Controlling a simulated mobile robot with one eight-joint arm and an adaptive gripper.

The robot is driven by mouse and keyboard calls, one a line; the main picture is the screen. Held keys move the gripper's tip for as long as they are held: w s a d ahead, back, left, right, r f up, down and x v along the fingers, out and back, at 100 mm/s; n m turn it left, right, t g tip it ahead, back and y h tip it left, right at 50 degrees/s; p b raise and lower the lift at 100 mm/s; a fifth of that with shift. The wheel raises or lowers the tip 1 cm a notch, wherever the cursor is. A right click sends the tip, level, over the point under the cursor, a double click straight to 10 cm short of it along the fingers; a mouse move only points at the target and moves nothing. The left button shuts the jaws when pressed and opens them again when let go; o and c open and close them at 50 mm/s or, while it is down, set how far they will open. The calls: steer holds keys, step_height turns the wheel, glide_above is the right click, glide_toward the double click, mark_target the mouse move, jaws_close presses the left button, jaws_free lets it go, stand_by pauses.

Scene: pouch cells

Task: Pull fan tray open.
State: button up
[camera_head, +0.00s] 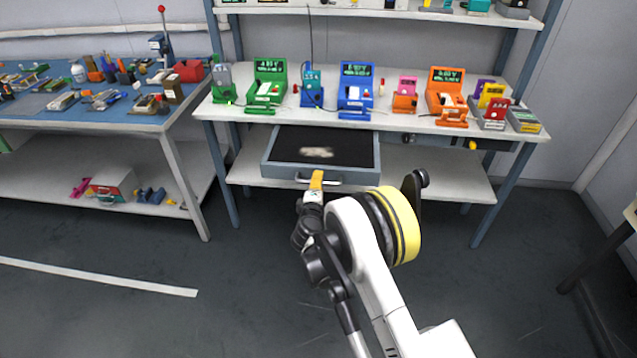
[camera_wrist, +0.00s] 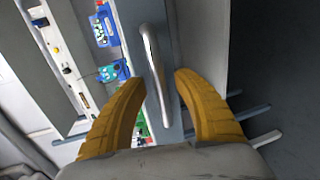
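The fan tray appears to be the grey drawer (camera_head: 274,165) under the white bench top in the head view. It stands pulled out, with a dark inside and a pale patch on its floor. Its metal bar handle (camera_head: 334,182) is on the front face. In the wrist view, the handle (camera_wrist: 152,62) runs between the two yellow fingers of my gripper (camera_wrist: 160,82). The fingers are apart, with a visible gap beside the bar. Contact on the handle cannot be told.
Several colourful devices, such as a green one (camera_head: 267,84), stand on the white bench top (camera_head: 225,110). A lower shelf (camera_head: 450,187) lies beneath. A blue workbench (camera_head: 60,115) with tools is at left. The dark floor (camera_head: 130,250) in front is mostly clear.

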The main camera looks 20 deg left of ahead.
steer(key=v, duration=0.7)
steer(key=shift+r, duration=0.1)
steer(key=w+d+r+m+g+h, duration=0.1)
steer(key=w+d+r+m+h, duration=0.15)
steer(key=d+r, duration=0.4)
steer(key=w+d+r+m+g+h, duration=0.1)
steer(key=d+r+m, duration=0.2)
steer(key=d+r, duration=0.35)
steer(key=s+d+r+m+g+h, duration=0.1)
steer(key=s+d+r+m, duration=0.1)
steer(key=d+r, duration=0.35)
steer(key=s+d+r+m+g, duration=0.1)
steer(key=d+r+m, duration=0.15)
steer(key=d, duration=0.55)
steer(key=s+d+r+m+g, duration=0.2)
steer(key=s+d+m, duration=0.2)
steer(key=s+d, duration=0.55)
steer(key=s+d+r+m+g, duration=0.15)
steer(key=s+d+m, duration=0.25)
steer(key=s+d, duration=0.55)
steer(key=s+a+f+m, duration=0.1)
steer(key=s+m, duration=0.1)
steer(key=s, duration=0.9)
steer(key=shift+s+f+m+g+y, duration=0.2)
steer(key=shift+f+m+g+y, duration=0.1)
steer(key=shift+m+g+y, duration=0.1)
